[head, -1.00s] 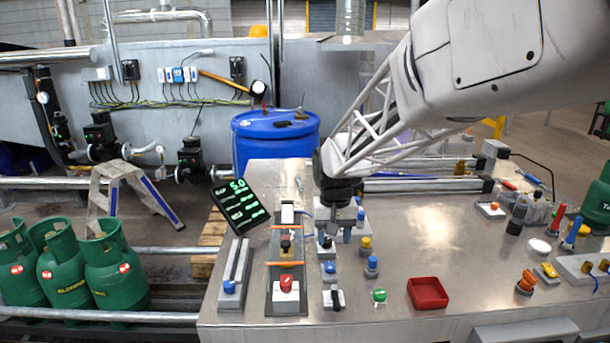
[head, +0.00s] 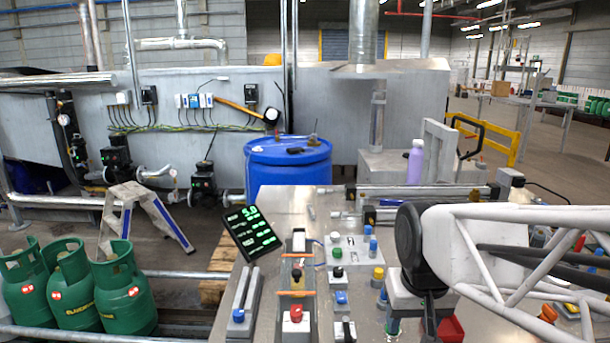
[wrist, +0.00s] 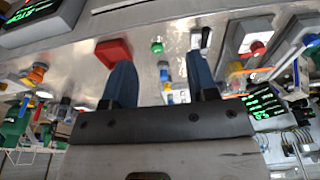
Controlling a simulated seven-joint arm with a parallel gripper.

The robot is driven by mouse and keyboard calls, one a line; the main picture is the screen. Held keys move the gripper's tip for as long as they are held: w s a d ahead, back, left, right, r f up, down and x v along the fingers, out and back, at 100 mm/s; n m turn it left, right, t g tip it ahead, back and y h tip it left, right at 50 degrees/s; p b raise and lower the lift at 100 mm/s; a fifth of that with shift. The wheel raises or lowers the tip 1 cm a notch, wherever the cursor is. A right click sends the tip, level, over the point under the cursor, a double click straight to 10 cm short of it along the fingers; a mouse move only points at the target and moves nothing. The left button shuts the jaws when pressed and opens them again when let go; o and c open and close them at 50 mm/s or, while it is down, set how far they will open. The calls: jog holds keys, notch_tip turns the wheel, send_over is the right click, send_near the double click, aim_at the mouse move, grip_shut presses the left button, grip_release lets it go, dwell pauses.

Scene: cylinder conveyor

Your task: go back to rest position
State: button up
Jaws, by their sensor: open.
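My gripper (wrist: 160,78) shows in the wrist view with its two dark blue fingers well apart and nothing held between them. In the head view my gripper (head: 412,325) hangs at the lower right, above the metal table (head: 268,238), and its fingertips are partly cut off by the frame edge. The white lattice arm stretches out from the right edge, low over the table. In the wrist view the red tray (wrist: 112,52) lies beyond the left finger.
A green button (wrist: 157,47) shows between the fingers. Several small switch modules and a red button (head: 296,313) stand left of the gripper. A tilted display (head: 251,234) is at the table's left edge. A blue barrel (head: 287,168) and a purple bottle (head: 415,163) stand behind.

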jog(key=s+d, duration=0.1)
jog(key=s, duration=0.6)
jog(key=shift+s+d+f+t, duration=0.15)
jog(key=shift+f+t, duration=0.15)
jog(key=shift+f, duration=0.15)
dwell(1.2)
